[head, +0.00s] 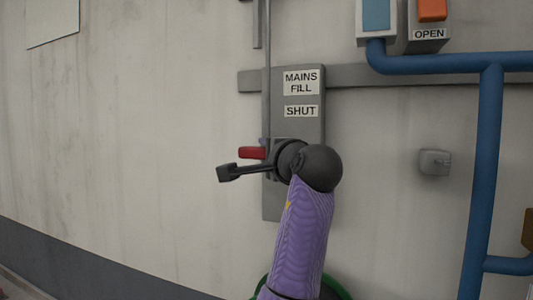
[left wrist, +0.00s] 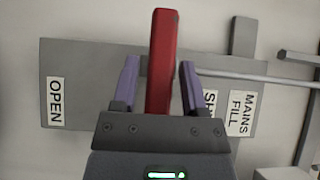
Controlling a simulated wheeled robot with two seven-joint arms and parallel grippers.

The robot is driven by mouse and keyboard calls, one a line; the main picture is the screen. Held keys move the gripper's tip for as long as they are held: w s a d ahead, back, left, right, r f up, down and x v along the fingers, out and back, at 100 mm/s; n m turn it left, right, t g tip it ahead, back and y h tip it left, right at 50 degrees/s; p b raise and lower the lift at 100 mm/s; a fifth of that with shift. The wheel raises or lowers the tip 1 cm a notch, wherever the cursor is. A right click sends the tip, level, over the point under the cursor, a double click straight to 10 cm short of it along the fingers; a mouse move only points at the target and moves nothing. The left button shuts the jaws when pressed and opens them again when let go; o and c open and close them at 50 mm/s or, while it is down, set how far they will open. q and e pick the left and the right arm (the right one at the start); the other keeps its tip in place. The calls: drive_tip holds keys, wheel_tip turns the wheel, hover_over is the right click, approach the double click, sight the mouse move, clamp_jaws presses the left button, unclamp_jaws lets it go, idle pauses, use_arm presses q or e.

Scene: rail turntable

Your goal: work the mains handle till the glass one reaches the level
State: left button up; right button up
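The red mains handle (head: 252,153) sticks out to the left from a grey upright plate (head: 312,126) labelled MAINS FILL and SHUT in the head view. In the left wrist view the handle (left wrist: 162,60) stands between the two purple fingers of my left gripper (left wrist: 158,68), with narrow gaps on both sides. The gripper is open around it. The plate behind shows OPEN at one end and SHUT at the other, with the handle between them. In the head view my left gripper (head: 266,156) is partly hidden by its wrist. I cannot make out a sight glass or level mark.
A blue pipe (head: 487,150) runs across and down at the right. A box with an orange part (head: 432,10) labelled OPEN and a blue-faced box (head: 377,15) sit above. A small grey box (head: 434,162) is on the wall. The wall at left is mostly bare.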

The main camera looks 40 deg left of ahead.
use_arm(q)
clamp_jaws()
drive_tip(key=shift+r, duration=0.1)
idle(1.1)
